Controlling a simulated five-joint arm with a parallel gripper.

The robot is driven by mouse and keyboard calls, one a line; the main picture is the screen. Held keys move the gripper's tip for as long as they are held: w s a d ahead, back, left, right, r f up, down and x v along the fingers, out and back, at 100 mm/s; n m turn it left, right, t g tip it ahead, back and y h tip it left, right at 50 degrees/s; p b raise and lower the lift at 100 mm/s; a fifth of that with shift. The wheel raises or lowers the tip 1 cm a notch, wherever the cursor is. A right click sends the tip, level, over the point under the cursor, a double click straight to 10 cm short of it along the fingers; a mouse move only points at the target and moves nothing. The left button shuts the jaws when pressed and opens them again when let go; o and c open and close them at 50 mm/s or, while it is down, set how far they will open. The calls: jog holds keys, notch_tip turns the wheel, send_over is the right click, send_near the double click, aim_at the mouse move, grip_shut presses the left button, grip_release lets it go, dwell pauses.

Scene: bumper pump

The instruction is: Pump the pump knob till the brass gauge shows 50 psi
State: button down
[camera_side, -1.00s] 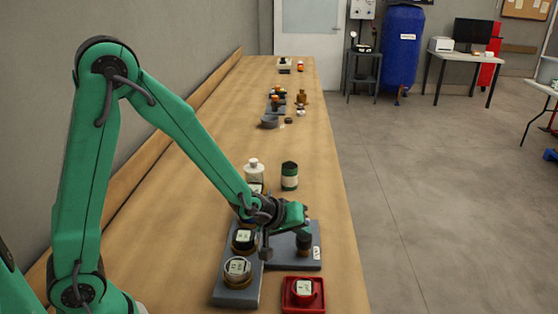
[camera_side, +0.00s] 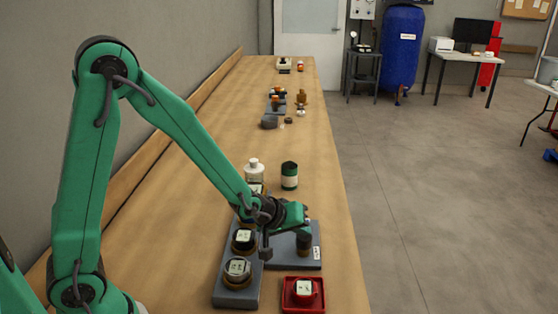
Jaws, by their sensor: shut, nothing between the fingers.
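My gripper (camera_side: 300,218) is shut and empty, pointing down just above the dark pump knob (camera_side: 304,242). Whether its fingertips touch the knob I cannot tell. The knob stands upright on a grey plate (camera_side: 285,257). Left of it a grey block (camera_side: 236,298) carries several round gauges in a row. The nearest gauge (camera_side: 237,269) has a brass-coloured rim and a pale face. A black-rimmed gauge (camera_side: 243,239) sits behind it. The gauges farther back are partly hidden by my arm. The readings are too small to make out.
A white bottle (camera_side: 254,169) and a dark green can (camera_side: 289,176) stand behind the plate. More small items sit far down the bench. The bench's right edge is close by.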

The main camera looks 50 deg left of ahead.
aim_at(298, 238)
jog(key=shift+s+r, duration=0.1)
jog(key=shift+r, duration=1.05)
jog(key=shift+r, duration=0.15)
notch_tip(298, 238, up, 5)
jog(key=shift+f, duration=0.1)
dwell(0.3)
dwell(0.6)
jog(key=s+a+r+m+g, duration=0.1)
jog(key=s+a+r+m, duration=0.1)
jog(key=s, duration=0.5)
jog(key=s+a+r+m+g+y, duration=0.1)
jog(key=s+a+r+m, duration=0.1)
jog(key=s, duration=0.6)
jog(key=s+a+r+m+g, duration=0.1)
jog(key=s+a+r+m, duration=0.2)
jog(key=s, duration=0.5)
notch_tip(298, 238, up, 3)
jog(key=shift+f+m, duration=0.15)
jog(key=shift+m, duration=0.35)
dwell(1.9)
